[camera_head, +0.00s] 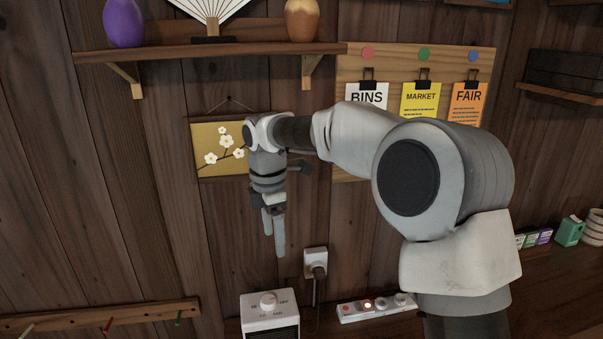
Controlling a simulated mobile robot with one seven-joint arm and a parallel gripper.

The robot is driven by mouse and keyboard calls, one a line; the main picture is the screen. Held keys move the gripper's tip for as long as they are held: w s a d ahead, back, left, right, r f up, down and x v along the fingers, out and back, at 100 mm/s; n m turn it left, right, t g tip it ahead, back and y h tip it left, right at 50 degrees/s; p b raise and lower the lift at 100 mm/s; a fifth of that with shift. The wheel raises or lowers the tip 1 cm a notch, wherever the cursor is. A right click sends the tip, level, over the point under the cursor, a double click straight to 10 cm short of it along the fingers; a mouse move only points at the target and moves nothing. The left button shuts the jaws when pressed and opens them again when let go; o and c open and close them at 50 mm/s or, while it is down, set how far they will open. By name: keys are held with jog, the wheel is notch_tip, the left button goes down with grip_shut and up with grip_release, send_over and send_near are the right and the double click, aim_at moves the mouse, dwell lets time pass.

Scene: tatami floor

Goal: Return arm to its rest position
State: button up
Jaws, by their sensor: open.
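My gripper (273,233) hangs fingers down at the end of my bent arm, left of the picture's middle. Its two fingers show a narrow gap between them, and I see nothing held there. It appears in front of the wooden wall, below a gold picture with white blossoms (207,137) that my wrist partly covers. My arm fills much of the right half and hides part of the wall.
A wooden shelf (215,52) holds a purple vase (124,24), a fan (211,12) and a gold vase (302,20). A notice board (353,76) carries three papers. A power strip (376,308) lies at the bottom. A peg rail (60,316) is lower left.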

jog(key=s+d+r+m+t, duration=0.1)
jog(key=s+d+r+m, duration=0.3)
jog(key=s+d+m, duration=0.25)
jog(key=s+d+r+m+t, duration=0.2)
jog(key=s+d+r+m, duration=0.2)
jog(key=s+d+m, duration=0.3)
jog(key=s+d+f+m+t, duration=0.1)
jog(key=s+d+m, duration=0.3)
jog(key=s, duration=0.3)
jog(key=s+d+f+m+t, duration=0.1)
jog(key=s+d+f+m, duration=0.1)
jog(key=s+d+m, duration=0.3)
jog(key=shift+s+d+f+m, duration=0.3)
jog(key=shift+s+m, duration=0.25)
jog(key=shift+s, duration=0.3)
